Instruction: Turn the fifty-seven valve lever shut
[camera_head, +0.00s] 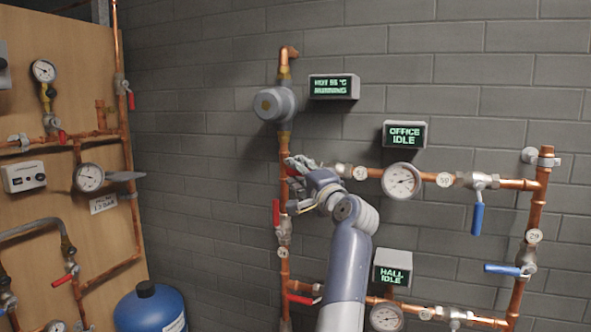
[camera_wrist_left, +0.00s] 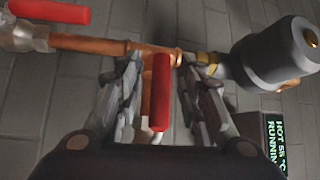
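My left gripper (camera_head: 303,168) is at the vertical copper pipe, just below the round grey pump. In the left wrist view the same gripper (camera_wrist_left: 162,95) is open, with a finger on each side of a red valve lever (camera_wrist_left: 161,92) and a visible gap on both sides. In the head view, part of a red lever (camera_head: 291,170) shows at the fingertips; the gripper hides the rest of its valve. A round tag (camera_head: 360,173) sits just right of the gripper, its number too small to read surely. I cannot tell which tag reads fifty-seven. My right gripper is not in view.
Another red lever (camera_head: 276,212) hangs lower on the same pipe. The pump (camera_head: 273,104) is above, with a "HOT 55 °C RUNNING" display (camera_head: 334,87). A gauge (camera_head: 401,181) and blue levers (camera_head: 478,219) are to the right. A wooden panel (camera_head: 60,170) stands left.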

